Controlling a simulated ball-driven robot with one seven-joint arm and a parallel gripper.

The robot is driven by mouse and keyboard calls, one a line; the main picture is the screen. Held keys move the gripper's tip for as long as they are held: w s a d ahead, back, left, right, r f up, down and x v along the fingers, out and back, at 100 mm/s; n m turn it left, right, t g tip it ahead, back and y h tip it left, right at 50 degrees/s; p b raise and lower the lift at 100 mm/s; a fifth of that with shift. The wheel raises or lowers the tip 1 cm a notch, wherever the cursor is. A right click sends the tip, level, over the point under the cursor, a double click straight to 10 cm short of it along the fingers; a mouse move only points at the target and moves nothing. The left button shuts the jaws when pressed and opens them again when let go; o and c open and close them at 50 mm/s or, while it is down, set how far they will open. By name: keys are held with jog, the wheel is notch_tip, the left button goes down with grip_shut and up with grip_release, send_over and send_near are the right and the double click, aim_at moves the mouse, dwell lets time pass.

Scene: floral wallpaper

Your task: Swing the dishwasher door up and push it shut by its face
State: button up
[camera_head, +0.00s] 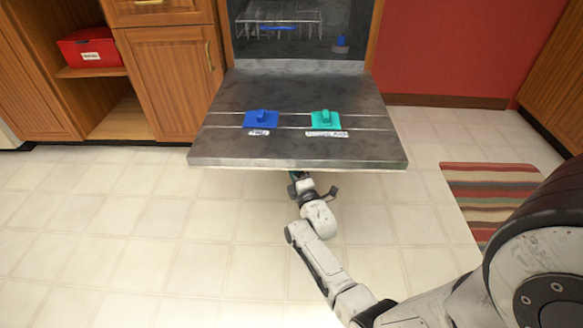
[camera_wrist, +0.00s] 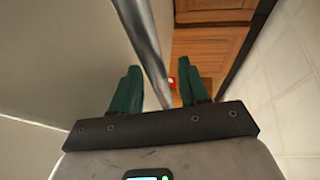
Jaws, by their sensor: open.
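The dishwasher door (camera_head: 290,95) is swung down and lies about level in the head view, its inner face up. My gripper (camera_head: 296,178) is low under the door's front edge, and the door partly hides it. In the wrist view my gripper (camera_wrist: 160,75) is open, with its two green fingers apart. A shiny metal bar (camera_wrist: 146,50), probably the door's handle, runs between the fingers in the picture; I cannot tell whether they touch it. A grey surface (camera_wrist: 60,65), likely the door's outer face, fills the left of the wrist view.
A blue piece (camera_head: 262,119) and a teal piece (camera_head: 325,119) sit on the door's inner face. The dishwasher's inside holds a wire rack (camera_head: 280,17). A red box (camera_head: 90,50) is on the shelf at left. A striped rug (camera_head: 490,195) lies at right. The tiled floor in front is clear.

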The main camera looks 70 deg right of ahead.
jog(key=shift+x, duration=1)
grip_shut()
